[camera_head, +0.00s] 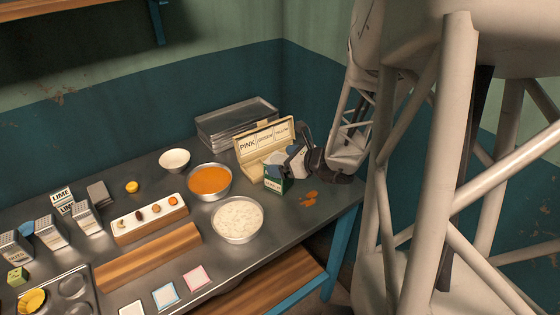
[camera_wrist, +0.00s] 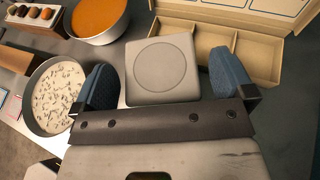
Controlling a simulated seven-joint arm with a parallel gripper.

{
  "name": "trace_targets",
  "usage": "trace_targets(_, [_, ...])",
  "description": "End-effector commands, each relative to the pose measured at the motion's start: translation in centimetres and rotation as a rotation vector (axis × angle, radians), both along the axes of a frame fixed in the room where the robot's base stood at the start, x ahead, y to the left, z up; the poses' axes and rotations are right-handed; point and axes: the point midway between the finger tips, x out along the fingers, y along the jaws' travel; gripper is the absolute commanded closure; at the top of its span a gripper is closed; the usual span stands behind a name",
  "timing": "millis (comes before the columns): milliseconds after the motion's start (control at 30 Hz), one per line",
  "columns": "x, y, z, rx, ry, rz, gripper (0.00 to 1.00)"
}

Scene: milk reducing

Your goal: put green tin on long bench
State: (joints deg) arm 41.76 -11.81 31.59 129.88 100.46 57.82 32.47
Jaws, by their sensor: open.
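The green tin (camera_head: 276,185) stands on the long dark metal bench (camera_head: 260,258), in front of the labelled box at its right end. Its green side shows in the head view, partly hidden by my gripper. In the wrist view its pale square top (camera_wrist: 161,68) with a round ring lies between my fingers. My gripper (camera_head: 300,160) is open, with one blue-padded finger on each side of the tin; it also shows in the wrist view (camera_wrist: 162,85). Gaps show between the pads and the tin top, so I see no grip on it.
The box (camera_head: 264,139) labelled pink, green and yellow stands close behind, its compartments (camera_wrist: 220,45) empty where visible. An orange-filled bowl (camera_head: 210,181) and a white-filled bowl (camera_head: 237,219) stand to the left. Orange pieces (camera_head: 309,198) lie near the right edge.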

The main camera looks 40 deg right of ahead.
Motion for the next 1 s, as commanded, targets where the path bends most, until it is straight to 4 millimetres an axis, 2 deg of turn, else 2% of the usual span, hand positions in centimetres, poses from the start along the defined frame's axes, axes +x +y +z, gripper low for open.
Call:
trace_targets(700, [-6.2, -2.5, 2.7, -0.001, 0.0, -0.002, 0.0])
trace_targets(1000, [-8.2, -3.4, 3.6, 0.0, 0.0, -0.002, 0.0])
